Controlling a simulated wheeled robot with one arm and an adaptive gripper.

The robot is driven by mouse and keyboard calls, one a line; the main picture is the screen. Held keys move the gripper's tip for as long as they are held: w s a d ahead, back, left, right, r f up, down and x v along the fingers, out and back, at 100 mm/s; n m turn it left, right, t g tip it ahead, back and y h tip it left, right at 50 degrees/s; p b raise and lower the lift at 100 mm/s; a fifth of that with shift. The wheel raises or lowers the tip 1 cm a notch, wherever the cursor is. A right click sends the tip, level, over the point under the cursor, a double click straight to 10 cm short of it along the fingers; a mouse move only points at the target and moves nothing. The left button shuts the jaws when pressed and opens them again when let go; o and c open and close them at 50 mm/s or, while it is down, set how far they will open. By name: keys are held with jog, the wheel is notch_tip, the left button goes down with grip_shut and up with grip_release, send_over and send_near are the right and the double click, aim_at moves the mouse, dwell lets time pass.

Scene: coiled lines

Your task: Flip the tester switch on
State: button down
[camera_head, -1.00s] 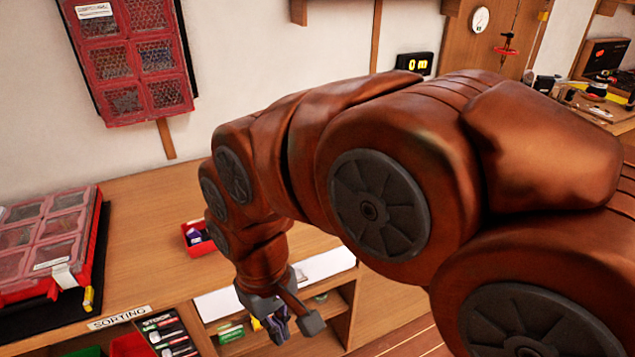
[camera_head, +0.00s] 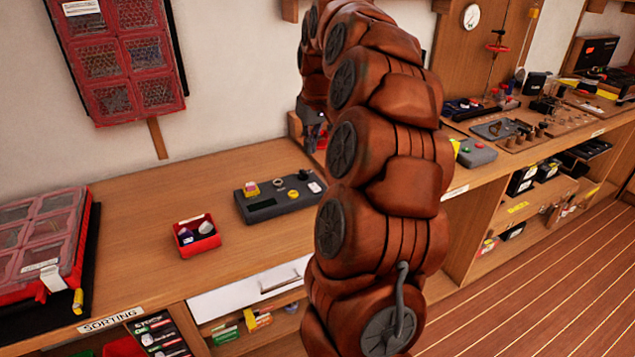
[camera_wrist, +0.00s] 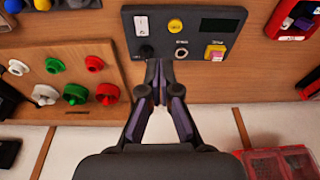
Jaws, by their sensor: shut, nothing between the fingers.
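The tester is a dark grey box (camera_head: 262,211) on the wooden bench, with a small display, knobs and a yellow-and-pink button. The tester (camera_wrist: 215,48) also fills the upper middle of the wrist view. Its switch (camera_wrist: 142,25) sits on a white plate at the panel's upper left there; the plate (camera_head: 315,187) shows at the tester's right end in the head view. I cannot tell the switch's position. My gripper (camera_wrist: 158,72) is shut and empty, its tips overlapping the panel's lower edge in the wrist view. In the head view my arm partly hides it.
A red bin (camera_head: 196,236) with small items stands left of the tester. A wooden board with coloured knobs (camera_wrist: 75,75) is beside the tester in the wrist view. A red sorting case (camera_head: 40,245) lies at the left. Bare bench lies between it and the red bin.

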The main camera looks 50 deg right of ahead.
jog(key=d, duration=0.3)
jog(key=shift+s+d, duration=0.15)
jog(key=shift+d, duration=0.05)
jog(key=shift+f, duration=0.1)
jog(key=p, duration=0.4)
send_near(316, 188)
jog(key=x, duration=0.5)
jog(key=shift+w+f, duration=0.15)
jog(key=shift+w, duration=0.05)
jog(key=shift+x, duration=0.8)
jog(key=shift+s+f, duration=0.15)
jog(key=shift+s, duration=0.1)
jog(key=shift+s+f+b, duration=0.1)
jog(key=shift+f+b, duration=0.2)
jog(key=shift+b, duration=0.65)
jog(key=shift+r+t+h, duration=0.15)
jog(key=shift+t+h, duration=0.15)
